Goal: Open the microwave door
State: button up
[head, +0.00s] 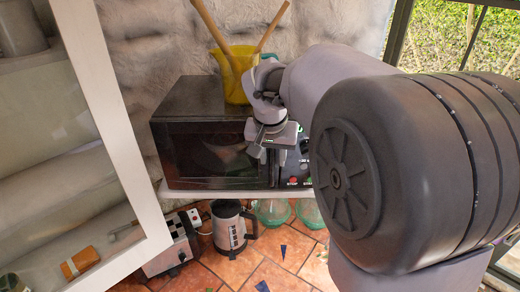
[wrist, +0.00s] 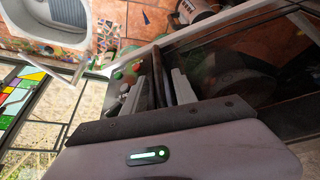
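The black microwave (head: 205,105) stands on a white shelf, and its dark-windowed door (head: 195,155) looks closed. My gripper (head: 270,152) is at the right side of the door, beside the control buttons, and it hides part of the front. In the wrist view, a dark upright bar that looks like the door handle (wrist: 158,78) lies between the two grey fingers of my gripper (wrist: 160,90). Whether the fingers press on the bar or only stand around it is unclear. The microwave door (wrist: 235,75) fills the right of the wrist view.
A yellow jug (head: 235,75) with wooden utensils stands on the microwave. Under the shelf (head: 220,195) are a toaster (head: 165,250), a kettle (head: 230,230) and green glass bowls (head: 272,212). A white-framed cabinet (head: 105,110) is at left, a window at right.

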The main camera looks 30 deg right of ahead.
grip_shut()
dwell(1.3)
